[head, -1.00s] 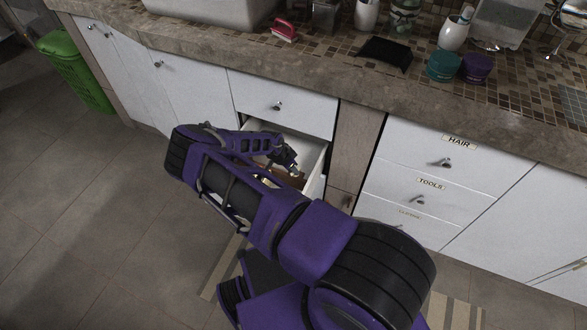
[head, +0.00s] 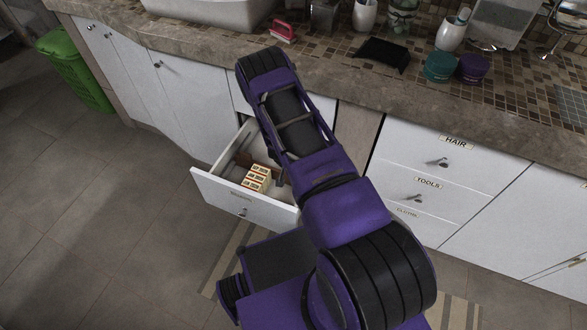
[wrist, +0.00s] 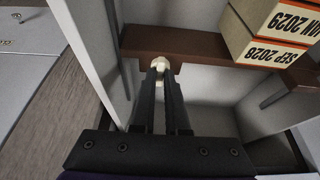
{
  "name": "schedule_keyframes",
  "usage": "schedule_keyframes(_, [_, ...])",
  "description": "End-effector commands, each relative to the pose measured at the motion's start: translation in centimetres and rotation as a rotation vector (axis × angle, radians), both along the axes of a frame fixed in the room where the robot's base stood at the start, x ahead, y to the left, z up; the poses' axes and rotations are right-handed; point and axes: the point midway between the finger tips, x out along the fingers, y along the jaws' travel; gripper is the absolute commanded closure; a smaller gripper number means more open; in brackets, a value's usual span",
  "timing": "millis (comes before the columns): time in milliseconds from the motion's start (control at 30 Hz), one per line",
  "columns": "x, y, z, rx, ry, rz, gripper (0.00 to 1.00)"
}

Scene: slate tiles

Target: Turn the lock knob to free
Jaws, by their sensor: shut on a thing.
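The lock knob (wrist: 158,63) is small, cream-coloured and sits on a brown bar (wrist: 205,46) across the inside of the open drawer. My gripper (wrist: 160,80) is shut on the knob, its two dark fingers close together around it. The fingers hide the knob's near side, so its turn position is hard to read. In the head view my arm covers the knob and most of the gripper.
The drawer (head: 243,203) stands open with a white front. Stacked date-marked boxes (head: 257,178) lie inside it; they show close to the bar in the wrist view (wrist: 272,30). The drawer walls are near my gripper. Closed labelled drawers (head: 430,185) stand to the right.

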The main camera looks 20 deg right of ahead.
Motion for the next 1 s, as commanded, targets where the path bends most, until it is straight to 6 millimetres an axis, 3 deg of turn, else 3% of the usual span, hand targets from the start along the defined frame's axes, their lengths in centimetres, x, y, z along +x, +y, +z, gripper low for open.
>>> schedule_keyframes(467, [0.05,0.04,0.01,0.001,-0.001,0.019,1.0])
schedule_keyframes(500, [0.04,0.04,0.01,0.0,0.0,0.018,0.86])
schedule_keyframes(667, [0.01,0.03,0.0,0.0,0.0,0.017,0.57])
schedule_keyframes(1000, [-0.06,0.06,0.23,0.001,0.001,0.016,0.57])
